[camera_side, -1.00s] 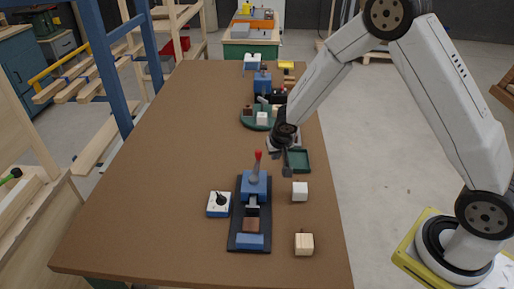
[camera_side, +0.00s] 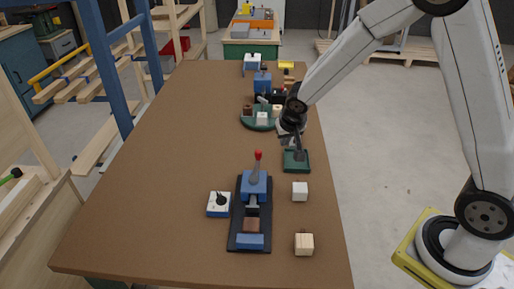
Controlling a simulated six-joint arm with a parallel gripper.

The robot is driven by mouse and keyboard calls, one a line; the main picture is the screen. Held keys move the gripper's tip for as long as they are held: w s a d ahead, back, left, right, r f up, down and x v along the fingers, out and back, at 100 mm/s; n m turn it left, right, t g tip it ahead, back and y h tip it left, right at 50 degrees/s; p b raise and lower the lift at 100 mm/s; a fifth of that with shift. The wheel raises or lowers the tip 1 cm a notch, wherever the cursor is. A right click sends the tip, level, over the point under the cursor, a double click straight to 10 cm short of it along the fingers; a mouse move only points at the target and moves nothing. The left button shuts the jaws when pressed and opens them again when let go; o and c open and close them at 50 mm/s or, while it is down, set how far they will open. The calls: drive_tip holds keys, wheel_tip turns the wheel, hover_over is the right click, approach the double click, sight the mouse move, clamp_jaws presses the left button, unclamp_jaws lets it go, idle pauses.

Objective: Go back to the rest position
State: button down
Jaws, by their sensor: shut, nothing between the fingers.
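My gripper (camera_side: 299,155) is shut and empty. It points down over the small dark green tray (camera_side: 296,168) near the right edge of the brown table (camera_side: 160,190). It is small in the view, so I cannot tell whether its tips touch the tray. My arm reaches in from the right side of the table.
A lever clamp with a red knob (camera_side: 257,156) on a black base stands nearer the camera. A white box with a black knob (camera_side: 219,204) is beside it. Two pale cubes (camera_side: 300,191) (camera_side: 304,244) lie to its right. A round green fixture (camera_side: 252,122) is beyond the tray. The table's left half is clear.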

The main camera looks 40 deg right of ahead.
drive_tip(key=s+a+r+n+g+y, duration=0.1)
drive_tip(key=s+a+r+n, duration=0.15)
drive_tip(key=s, duration=0.65)
drive_tip(key=s+a+r+n+y, duration=0.1)
drive_tip(key=s+n, duration=0.2)
drive_tip(key=s, duration=0.5)
drive_tip(key=w+d+f, duration=0.1)
drive_tip(key=w, duration=0.7)
drive_tip(key=w+d+f+t, duration=0.1)
drive_tip(key=w+d+f, duration=0.1)
drive_tip(key=w, duration=0.6)
drive_tip(key=shift+f, duration=0.25)
drive_tip(key=shift+f, duration=0.1)
drive_tip(key=shift+w+a+f, duration=0.1)
drive_tip(key=shift+w+f, duration=1.2)
drive_tip(key=shift+f, duration=0.2)
drive_tip(key=shift+w+f, duration=1.25)
drive_tip(key=shift+f, duration=0.25)
drive_tip(key=shift+w+a+f, duration=0.1)
drive_tip(key=shift+w+f, duration=1.2)
drive_tip(key=shift+f, duration=0.2)
drive_tip(key=shift+w, duration=0.1)
